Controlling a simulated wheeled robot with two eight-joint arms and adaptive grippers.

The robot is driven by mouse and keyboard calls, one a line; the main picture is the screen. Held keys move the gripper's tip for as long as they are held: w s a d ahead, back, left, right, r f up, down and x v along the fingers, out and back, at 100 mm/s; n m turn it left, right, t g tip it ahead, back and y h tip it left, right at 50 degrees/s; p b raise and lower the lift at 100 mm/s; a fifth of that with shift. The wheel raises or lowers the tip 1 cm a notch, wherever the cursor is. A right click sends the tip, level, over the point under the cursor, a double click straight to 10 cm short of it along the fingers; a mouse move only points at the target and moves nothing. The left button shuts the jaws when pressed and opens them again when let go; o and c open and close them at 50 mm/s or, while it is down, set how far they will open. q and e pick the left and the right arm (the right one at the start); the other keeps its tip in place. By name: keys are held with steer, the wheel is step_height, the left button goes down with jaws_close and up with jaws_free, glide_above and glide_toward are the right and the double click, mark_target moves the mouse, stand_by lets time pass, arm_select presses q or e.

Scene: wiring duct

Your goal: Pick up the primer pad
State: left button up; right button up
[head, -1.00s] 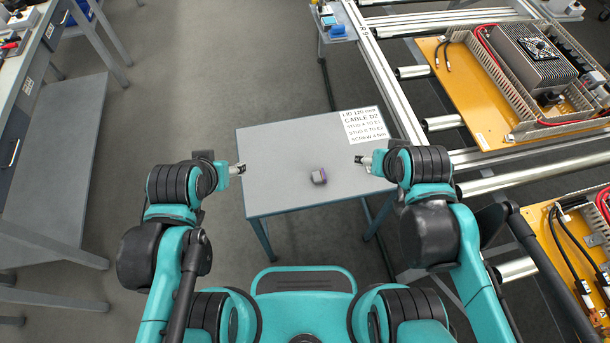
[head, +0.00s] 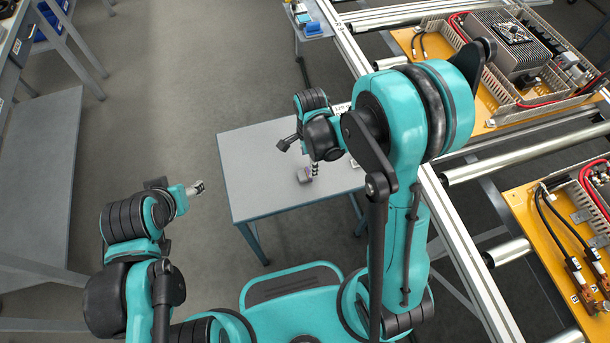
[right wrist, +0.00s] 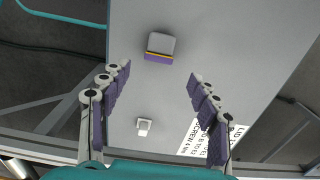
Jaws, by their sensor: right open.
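The primer pad (head: 304,175) looks like a small grey block and lies on the small grey table (head: 255,200). In the right wrist view the pad (right wrist: 160,47) shows a grey body with a purple and yellow edge. My right gripper (head: 315,170) is above the table close beside the pad in the head view. In the right wrist view the right gripper (right wrist: 155,95) has its purple-padded fingers spread wide, with the pad ahead between and beyond the tips, untouched. My left gripper (head: 195,188) is off the table's left edge; its fingers are too small to judge.
A small pale square piece (right wrist: 144,126) lies on the table, near a white printed label (right wrist: 205,138). A rail frame (head: 450,235) with yellow wiring panels (head: 570,240) stands on the right. The table's left part is clear.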

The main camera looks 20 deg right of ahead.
mark_target(308, 172)
steer(key=f+b, duration=0.1)
steer(key=f, duration=0.1)
steer(key=f+b, duration=0.1)
steer(key=f, duration=0.1)
steer(key=f+b, duration=0.1)
steer(key=f, duration=0.1)
steer(key=shift+s+a+f, duration=0.15)
steer(key=shift+a+f, duration=0.1)
steer(key=shift+f, duration=0.1)
steer(key=shift+r, duration=0.1)
steer(key=shift+c, duration=0.6)
steer(key=c, duration=0.9)
